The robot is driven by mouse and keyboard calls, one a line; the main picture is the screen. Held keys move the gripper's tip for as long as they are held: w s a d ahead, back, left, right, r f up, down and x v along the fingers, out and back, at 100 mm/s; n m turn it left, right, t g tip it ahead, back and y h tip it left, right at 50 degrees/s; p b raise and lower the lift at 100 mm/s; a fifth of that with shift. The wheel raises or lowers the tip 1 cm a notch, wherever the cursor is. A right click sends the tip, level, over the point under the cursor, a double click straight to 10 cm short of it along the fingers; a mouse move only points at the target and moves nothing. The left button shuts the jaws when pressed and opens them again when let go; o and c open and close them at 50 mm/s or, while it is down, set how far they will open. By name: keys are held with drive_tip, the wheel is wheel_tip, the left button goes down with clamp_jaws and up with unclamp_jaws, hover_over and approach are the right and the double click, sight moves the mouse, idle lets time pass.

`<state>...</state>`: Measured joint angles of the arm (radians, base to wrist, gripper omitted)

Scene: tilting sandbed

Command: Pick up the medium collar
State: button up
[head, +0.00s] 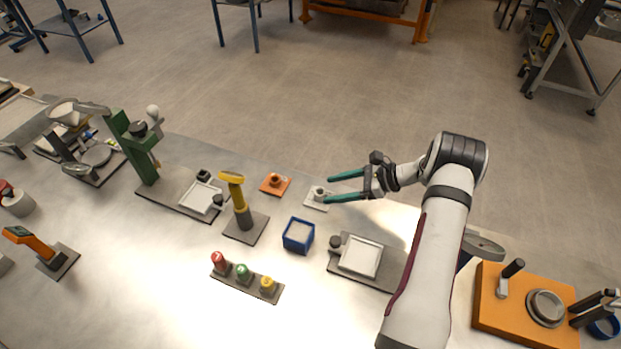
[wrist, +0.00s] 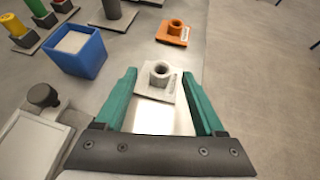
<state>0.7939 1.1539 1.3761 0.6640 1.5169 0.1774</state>
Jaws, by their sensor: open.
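A grey collar-like ring with a hole (wrist: 160,72) stands upright on a small pale plate (wrist: 152,92) with a label too small to read. It also shows in the head view (head: 319,191). A similar ring (wrist: 175,26) stands on an orange plate (wrist: 165,39) farther off; in the head view that plate (head: 270,186) is left of the pale one. I cannot tell by marking which is the medium collar. My gripper (head: 327,189) is open, its two green fingers spread. In the wrist view the pale plate's ring shows between the fingertips; I cannot tell their height above it.
A blue open box (head: 298,236) stands left of my gripper. A yellow-topped post (head: 236,196) stands beyond it. A tray on a dark base (head: 360,256) lies nearer. Red, green and yellow knobs (head: 243,273) stand in a row. The table's far edge is close behind the pale plate.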

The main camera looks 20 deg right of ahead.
sight(316, 193)
drive_tip(key=x, duration=0.5)
drive_tip(key=shift+d+f, duration=0.15)
drive_tip(key=shift+f, duration=0.05)
clamp_jaws()
